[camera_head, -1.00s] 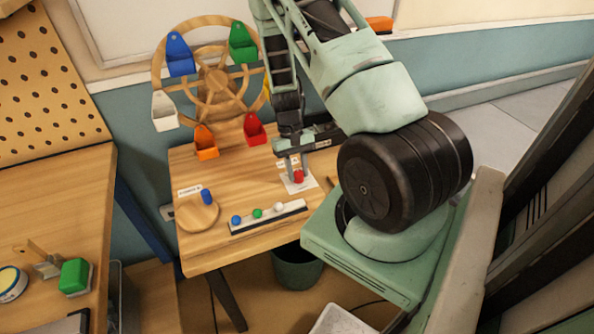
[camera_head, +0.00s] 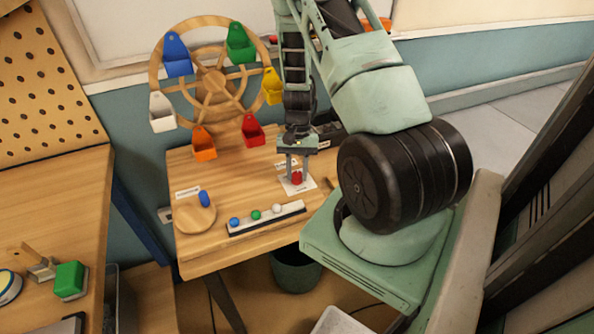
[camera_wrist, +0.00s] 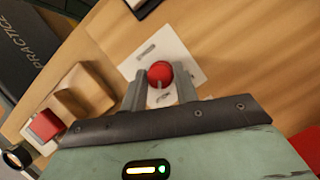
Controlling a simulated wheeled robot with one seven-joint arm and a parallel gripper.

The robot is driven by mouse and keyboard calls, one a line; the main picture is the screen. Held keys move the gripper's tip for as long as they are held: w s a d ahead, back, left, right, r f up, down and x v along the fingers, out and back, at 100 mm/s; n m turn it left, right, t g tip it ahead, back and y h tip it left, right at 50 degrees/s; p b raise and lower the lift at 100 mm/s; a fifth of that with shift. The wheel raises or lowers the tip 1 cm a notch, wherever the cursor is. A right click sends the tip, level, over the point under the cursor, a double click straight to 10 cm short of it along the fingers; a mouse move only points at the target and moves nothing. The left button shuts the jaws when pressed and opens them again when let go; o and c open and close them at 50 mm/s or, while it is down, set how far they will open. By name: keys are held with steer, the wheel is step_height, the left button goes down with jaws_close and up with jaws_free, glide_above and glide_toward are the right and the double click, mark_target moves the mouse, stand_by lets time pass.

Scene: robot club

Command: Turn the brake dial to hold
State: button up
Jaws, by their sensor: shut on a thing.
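The brake dial (camera_wrist: 160,73) is a round red knob with a pale pointer mark on a white label plate (camera_wrist: 187,51). In the head view the red dial (camera_head: 297,177) sits on its plate near the right side of the wooden table. My gripper (camera_wrist: 160,88) is over it, pointing down, with one finger on each side of the knob, shut on it. The pale mark points toward the gripper's palm in the wrist view. The plate's printed words are too small to read, so I cannot tell which setting the dial shows.
A wooden wheel (camera_head: 215,85) with several coloured buckets stands behind. A rail (camera_head: 266,218) with blue, green and white balls lies in front left of the dial. A round wooden disc (camera_head: 194,215) with a blue peg is farther left. A wooden block (camera_wrist: 84,92) is near the gripper.

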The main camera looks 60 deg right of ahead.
steer(key=o, duration=1)
steer(key=b+v, duration=0.1)
steer(key=v, duration=1.6)
steer(key=shift+d+r+b, duration=0.15)
steer(key=shift+d+b, duration=0.05)
steer(key=shift+b, duration=0.1)
steer(key=shift+w, duration=0.1)
